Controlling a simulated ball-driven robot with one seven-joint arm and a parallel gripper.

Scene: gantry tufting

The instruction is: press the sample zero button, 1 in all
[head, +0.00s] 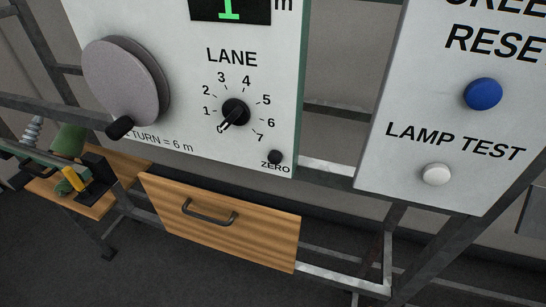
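A small round black button (275,157) sits near the lower right corner of a pale panel (185,50), with the label ZERO just below it. The panel also has a LANE dial (235,112) numbered 1 to 7, a large grey hand wheel (122,82) with a black knob, and a display (231,10) with a green digit cut off at the top. My gripper is not in view, and nothing covers the black button.
A second panel on the right has a blue button (482,94) and a white LAMP TEST button (436,174). A wooden drawer front (240,228) with a dark handle is below the first panel. Green and black equipment (72,170) stands on a wooden shelf at left. Grey metal bars frame everything.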

